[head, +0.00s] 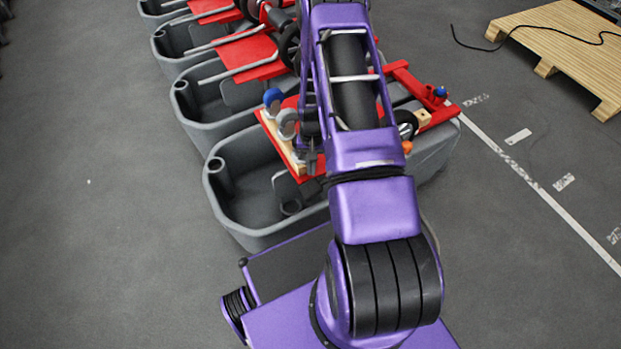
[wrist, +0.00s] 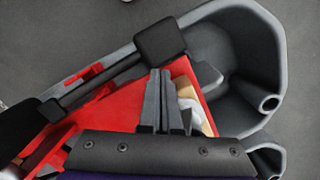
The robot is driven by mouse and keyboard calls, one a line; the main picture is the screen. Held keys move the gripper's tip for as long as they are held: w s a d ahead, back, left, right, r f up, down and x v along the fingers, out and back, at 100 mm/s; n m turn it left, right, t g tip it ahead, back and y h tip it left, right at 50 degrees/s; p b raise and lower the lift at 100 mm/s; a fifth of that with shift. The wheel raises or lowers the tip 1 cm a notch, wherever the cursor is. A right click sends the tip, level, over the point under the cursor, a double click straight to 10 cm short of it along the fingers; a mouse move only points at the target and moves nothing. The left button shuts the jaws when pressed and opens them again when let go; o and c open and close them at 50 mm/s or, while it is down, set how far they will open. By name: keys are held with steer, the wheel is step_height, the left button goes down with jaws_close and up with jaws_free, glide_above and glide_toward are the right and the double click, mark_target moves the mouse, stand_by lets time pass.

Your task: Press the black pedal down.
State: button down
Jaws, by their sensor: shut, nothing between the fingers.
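The black pedal (wrist: 160,40) is a square black pad at the end of a black bar in the wrist view, over the grey tank's rim. In the head view, a dark part (head: 290,207) inside the nearest tank may be the same pedal, partly hidden by my arm. My gripper (wrist: 158,76) is shut and empty. Its tips point toward the pedal's lower edge in the picture; I cannot tell whether they touch it.
The nearest grey tank (head: 222,205) stands in front of a row of similar tanks with red plates. A blue knob (head: 273,96) and grey clamp parts stand near my gripper. A wooden pallet (head: 560,35) lies at the far right.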

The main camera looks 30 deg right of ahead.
step_height(320, 180, up, 17)
steer(key=w+p, duration=0.1)
steer(key=p, duration=0.1)
steer(key=shift+w+d+r+p, duration=0.2)
steer(key=shift+w+d+p, duration=0.1)
steer(key=shift+d, duration=0.15)
